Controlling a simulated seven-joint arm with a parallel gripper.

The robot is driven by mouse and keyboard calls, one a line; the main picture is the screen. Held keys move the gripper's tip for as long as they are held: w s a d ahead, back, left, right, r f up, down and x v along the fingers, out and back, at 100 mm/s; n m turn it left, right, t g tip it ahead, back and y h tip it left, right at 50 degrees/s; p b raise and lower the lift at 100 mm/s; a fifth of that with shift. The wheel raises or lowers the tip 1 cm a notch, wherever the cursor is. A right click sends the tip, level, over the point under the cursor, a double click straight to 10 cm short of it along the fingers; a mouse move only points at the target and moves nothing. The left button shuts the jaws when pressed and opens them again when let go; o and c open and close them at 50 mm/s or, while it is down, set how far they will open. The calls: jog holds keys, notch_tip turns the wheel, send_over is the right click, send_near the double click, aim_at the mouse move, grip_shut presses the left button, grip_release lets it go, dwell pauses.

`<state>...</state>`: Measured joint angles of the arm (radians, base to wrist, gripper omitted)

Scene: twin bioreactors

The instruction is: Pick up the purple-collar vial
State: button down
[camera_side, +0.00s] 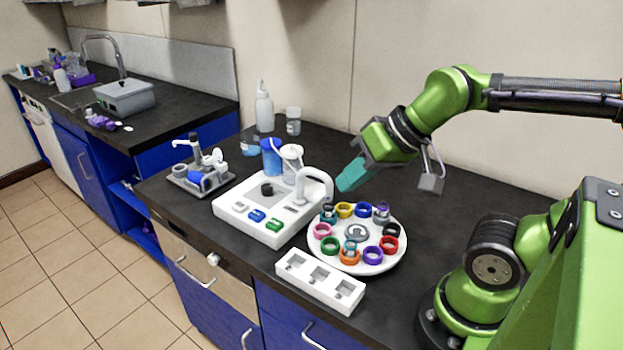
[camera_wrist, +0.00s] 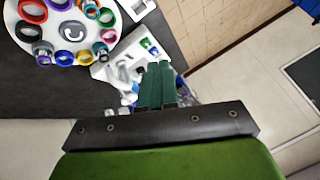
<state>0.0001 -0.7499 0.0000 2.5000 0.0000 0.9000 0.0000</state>
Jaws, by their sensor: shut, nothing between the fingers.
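The white round carousel (camera_side: 398,262) holds a circle of coloured rings. A small vial with what looks like a purple collar (camera_side: 382,209) stands upright in a grey ring at its back right. Other small vials stand in the teal ring (camera_side: 328,213) and the orange ring (camera_side: 349,254). The purple ring (camera_side: 372,254) at the front looks empty. My gripper (camera_side: 343,185) is shut and empty, its teal fingers above and behind the carousel, apart from every vial. In the wrist view the closed fingers (camera_wrist: 159,68) are at centre, with the carousel (camera_wrist: 72,32) at upper left; collar colours are hard to tell there.
A white device with an arched arm (camera_side: 262,218) stands left of the carousel, close to it. A white block with square wells (camera_side: 320,282) lies at the counter's front edge. Bottles and cups (camera_side: 272,155) stand behind. The counter right of the carousel is clear.

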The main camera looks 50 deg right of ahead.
dwell(0.4)
jog(key=c, duration=0.8)
grip_release()
